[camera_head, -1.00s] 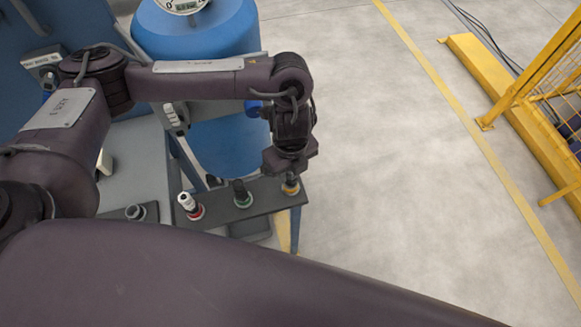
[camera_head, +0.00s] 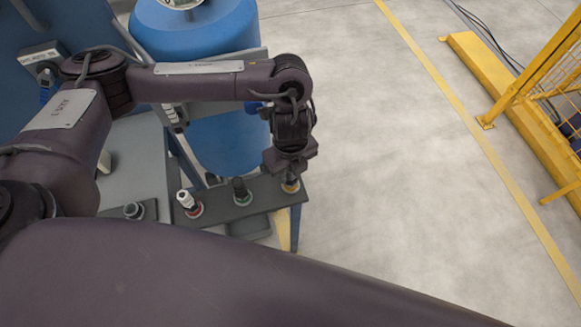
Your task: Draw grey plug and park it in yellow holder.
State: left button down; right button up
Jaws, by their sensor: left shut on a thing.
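My left gripper (camera_head: 290,168) points down at the right end of a dark rack. It is shut on the grey plug (camera_head: 290,179), of which only a short dark part shows below the fingers. The plug is directly over or in the yellow holder (camera_head: 291,187), a yellow ring on the rack. I cannot tell how deep it sits. The fingers hide the rest of the plug. My right gripper is not in view.
The dark rack (camera_head: 217,201) also bears a white plug (camera_head: 186,199) in a red ring and a dark plug (camera_head: 241,188) in a green ring. A grey round fitting (camera_head: 134,210) lies left. A blue tank (camera_head: 205,40) stands behind.

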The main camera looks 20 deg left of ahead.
pick_arm(q)
jog(key=shift+f, duration=0.25)
jog(key=c, duration=1)
grip_release()
jog(key=shift+o, duration=0.2)
